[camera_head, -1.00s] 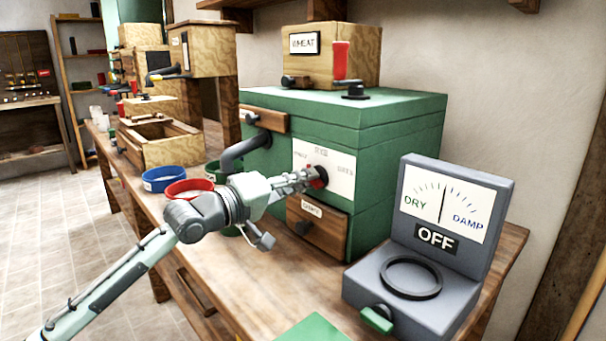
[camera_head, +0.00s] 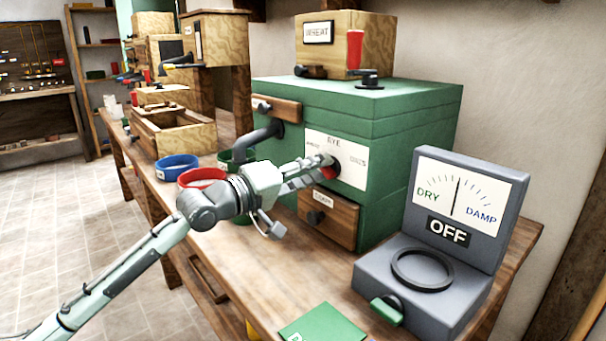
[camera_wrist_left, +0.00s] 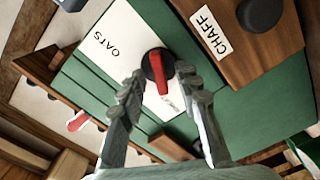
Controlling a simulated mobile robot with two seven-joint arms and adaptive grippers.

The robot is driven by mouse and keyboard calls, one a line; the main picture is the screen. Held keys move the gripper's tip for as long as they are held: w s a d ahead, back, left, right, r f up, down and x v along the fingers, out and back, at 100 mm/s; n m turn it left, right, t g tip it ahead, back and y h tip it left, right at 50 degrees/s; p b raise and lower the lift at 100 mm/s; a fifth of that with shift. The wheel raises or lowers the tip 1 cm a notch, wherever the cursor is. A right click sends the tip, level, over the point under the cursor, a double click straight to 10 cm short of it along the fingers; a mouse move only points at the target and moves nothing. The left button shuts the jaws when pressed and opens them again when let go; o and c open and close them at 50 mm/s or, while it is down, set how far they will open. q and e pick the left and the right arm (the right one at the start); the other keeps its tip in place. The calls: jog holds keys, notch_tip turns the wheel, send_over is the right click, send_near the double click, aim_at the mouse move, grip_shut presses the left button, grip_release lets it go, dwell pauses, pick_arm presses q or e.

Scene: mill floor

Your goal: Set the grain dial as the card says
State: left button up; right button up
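The grain dial (camera_wrist_left: 156,62) is a black knob with a red pointer bar on a white label panel (camera_head: 345,151) on the green mill's front. The word OATS reads on the panel in the wrist view; the other labels are too small or covered. My left gripper (camera_head: 324,169) is at the dial. In the wrist view its fingers (camera_wrist_left: 160,85) are spread on either side of the red bar, with gaps showing. A green card (camera_head: 325,324) lies at the bench's front edge, cut off by the picture; its writing is not readable. My right gripper is not in view.
A grey meter (camera_head: 440,240) marked DRY, DAMP and OFF stands to the right. The CHAFF drawer (camera_head: 340,222) is below the dial. The WHEAT hopper (camera_head: 375,45) is on top.

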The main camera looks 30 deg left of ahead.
pick_arm(q)
jog(key=v, duration=1.2)
jog(key=shift+w, duration=0.1)
dwell(0.4)
